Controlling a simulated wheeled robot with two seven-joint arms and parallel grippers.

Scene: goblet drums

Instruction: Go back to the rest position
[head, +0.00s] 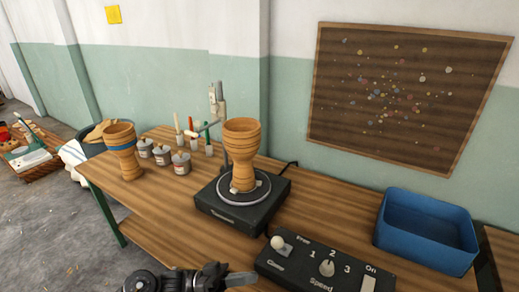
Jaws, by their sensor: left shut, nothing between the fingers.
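My left gripper (240,279) shows at the bottom edge of the head view, left of the control box, with its fingers shut and empty. Most of its arm is out of the picture. My right gripper is not in view. A plain wooden goblet drum (243,146) stands upright on the round plate of the black turntable (231,213). A second goblet drum (122,153), with a blue band, stands upright on the left part of the table. My left gripper is apart from both drums.
The control box (322,271) with a white-balled lever and a speed knob lies at the front. A blue bin (427,228) is at the right. Several grey pots (162,155) and upright tools stand behind. The front left of the wooden table (160,221) is clear.

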